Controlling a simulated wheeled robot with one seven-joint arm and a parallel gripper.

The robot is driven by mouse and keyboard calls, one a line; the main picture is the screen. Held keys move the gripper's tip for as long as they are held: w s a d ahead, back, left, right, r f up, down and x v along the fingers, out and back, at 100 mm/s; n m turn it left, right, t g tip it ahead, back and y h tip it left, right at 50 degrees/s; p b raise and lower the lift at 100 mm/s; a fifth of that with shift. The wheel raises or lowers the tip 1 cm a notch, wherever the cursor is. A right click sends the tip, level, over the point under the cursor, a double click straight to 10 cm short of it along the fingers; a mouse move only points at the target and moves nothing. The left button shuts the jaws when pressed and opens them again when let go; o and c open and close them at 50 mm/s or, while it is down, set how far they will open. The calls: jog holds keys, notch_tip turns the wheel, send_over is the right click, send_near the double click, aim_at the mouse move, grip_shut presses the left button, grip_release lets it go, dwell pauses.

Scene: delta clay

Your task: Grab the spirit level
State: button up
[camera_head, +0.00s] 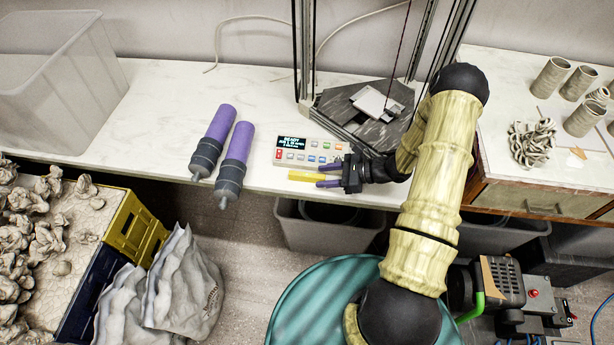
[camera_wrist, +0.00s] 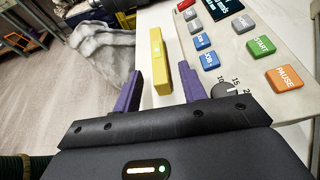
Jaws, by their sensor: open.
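The spirit level is a slim yellow bar (camera_head: 303,177) lying at the front edge of the white counter, just in front of a control box. It also shows in the wrist view (camera_wrist: 158,58), running away from me between the two purple fingers. My gripper (camera_head: 328,176) is open, with a finger on either side of the bar's near end. In the wrist view there is a visible gap on both sides between my gripper's fingers (camera_wrist: 161,84) and the bar. The bar's far side and underside are hidden.
The control box (camera_head: 310,150) with coloured buttons stands right beside the bar. Two purple-and-grey cartridges (camera_head: 233,158) lie to the left. A dark printer base (camera_head: 335,105) stands behind. Grey bins (camera_head: 320,232) are below the counter edge.

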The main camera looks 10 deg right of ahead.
grip_shut()
dwell(0.4)
jog(key=shift+r, duration=0.55)
notch_tip(320, 180, up, 2)
jog(key=shift+r, duration=0.1)
jog(key=s+a, duration=0.2)
jog(key=s, duration=0.6)
jog(key=s+a, duration=0.3)
jog(key=s, duration=0.6)
jog(key=shift+a, duration=0.25)
jog(key=shift+s+r, duration=0.1)
